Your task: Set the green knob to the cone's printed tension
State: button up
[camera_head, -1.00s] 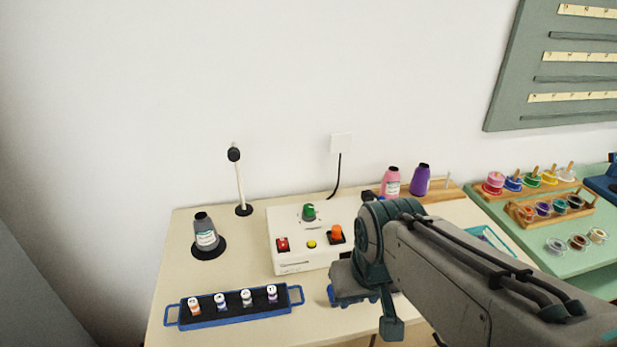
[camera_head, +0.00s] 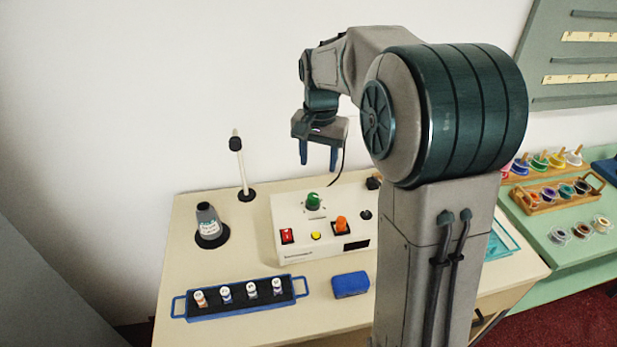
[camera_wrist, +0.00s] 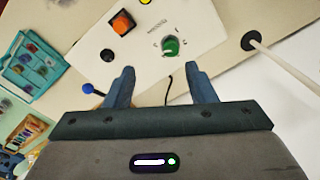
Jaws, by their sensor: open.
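The green knob (camera_head: 313,200) stands on the upper part of the white control box (camera_head: 290,252). In the wrist view the green knob (camera_wrist: 170,46) shows beyond my fingertips, with a printed dial around it too small to read. The grey cone (camera_head: 207,222) stands on a black round base at the left of the counter; its label shows, but the print is not legible. My gripper (camera_head: 319,162) is open and empty, pointing down above and behind the box, apart from the knob. Its two fingers (camera_wrist: 160,78) are spread in the wrist view.
The box also bears a red switch (camera_head: 287,236), a yellow button (camera_head: 316,236) and an orange knob (camera_head: 341,224). A blue tray (camera_head: 240,307) of small spools and a blue block (camera_head: 350,285) lie in front. A white post (camera_head: 240,165) stands behind left.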

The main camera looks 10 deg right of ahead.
aim_at(313, 196)
jog(key=shift+m, duration=0.7)
jog(key=w+f+p, duration=0.1)
jog(key=f, duration=0.4)
jog(key=w+f, duration=0.2)
jog(key=f, duration=0.2)
jog(key=w+f+p, duration=0.1)
jog(key=f, duration=0.4)
jog(key=shift+w+f+p, duration=0.2)
jog(key=shift+f+p, duration=0.15)
jog(key=c, duration=1)
